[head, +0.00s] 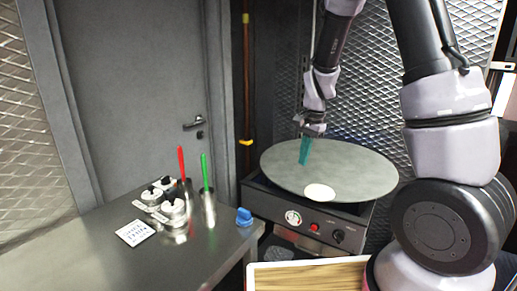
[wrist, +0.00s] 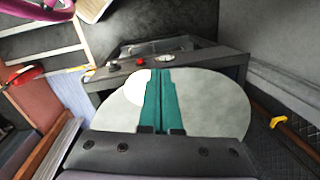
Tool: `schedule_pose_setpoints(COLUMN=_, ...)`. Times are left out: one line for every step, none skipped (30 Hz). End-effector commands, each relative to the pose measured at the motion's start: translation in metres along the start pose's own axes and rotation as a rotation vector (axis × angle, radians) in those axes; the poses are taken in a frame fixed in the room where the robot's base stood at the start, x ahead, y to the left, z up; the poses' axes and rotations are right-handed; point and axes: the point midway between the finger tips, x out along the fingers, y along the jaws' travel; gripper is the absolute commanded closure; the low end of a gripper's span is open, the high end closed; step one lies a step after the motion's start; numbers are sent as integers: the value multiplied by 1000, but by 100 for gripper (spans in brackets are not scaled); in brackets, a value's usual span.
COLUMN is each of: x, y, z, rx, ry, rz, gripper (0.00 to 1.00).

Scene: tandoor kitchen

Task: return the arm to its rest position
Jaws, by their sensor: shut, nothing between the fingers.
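My gripper (head: 304,152) has teal fingers and hangs from my raised arm over the round grey griddle plate (head: 348,176) in the head view. The fingers point down. In the wrist view the teal fingers of my gripper (wrist: 158,100) lie side by side, shut, with nothing between them. They cover the middle of the griddle plate (wrist: 215,104). I cannot tell the exact height of the fingertips above the plate. A white round piece (head: 319,192) lies on the plate near its front edge. It also shows in the wrist view, partly hidden by the fingers.
A steel counter (head: 75,258) at left bears several small lidded jars (head: 172,209), a red-handled tool (head: 182,164), a green-handled tool (head: 204,173), a blue object (head: 243,217) and a white card (head: 134,233). A wooden board (head: 310,277) lies at the front. A closed door (head: 135,90) stands behind.

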Motion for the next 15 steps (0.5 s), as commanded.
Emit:
schedule_pose_setpoints(x=-26, y=2, z=1, rx=-19, ry=-4, rz=-48, gripper=100)
schedule_pose_setpoints(x=-39, y=5, z=3, rx=-36, ry=-7, rz=-69, gripper=100)
schedule_pose_setpoints(x=-56, y=8, z=6, rx=-57, ry=-7, rz=-98, gripper=100)
schedule_pose_setpoints(x=-68, y=11, z=7, rx=-75, ry=-5, rz=-119, gripper=100)
schedule_pose_setpoints(x=-80, y=15, z=10, rx=-92, ry=-3, rz=-140, gripper=100)
schedule_pose_setpoints(x=-96, y=20, z=12, rx=-115, ry=3, rz=-167, gripper=100)
schedule_pose_setpoints(x=-108, y=24, z=15, rx=-134, ry=9, rz=-186, gripper=100)
schedule_pose_setpoints(x=-120, y=28, z=17, rx=-153, ry=18, rz=-205, gripper=100)
schedule_pose_setpoints(x=-134, y=35, z=20, rx=-178, ry=30, rz=-229, gripper=100)
schedule_pose_setpoints(x=-145, y=40, z=23, rx=-196, ry=40, rz=-246, gripper=100)
schedule_pose_setpoints(x=-156, y=46, z=26, rx=-217, ry=54, rz=-263, gripper=100)
schedule_pose_setpoints(x=-169, y=53, z=30, rx=-241, ry=72, rz=-284, gripper=100)
schedule_pose_setpoints(x=-179, y=59, z=33, rx=-261, ry=87, rz=-298, gripper=100)
schedule_pose_setpoints(x=-189, y=65, z=36, rx=-280, ry=105, rz=-312, gripper=100)
schedule_pose_setpoints(x=-200, y=74, z=41, rx=-305, ry=129, rz=-329, gripper=100)
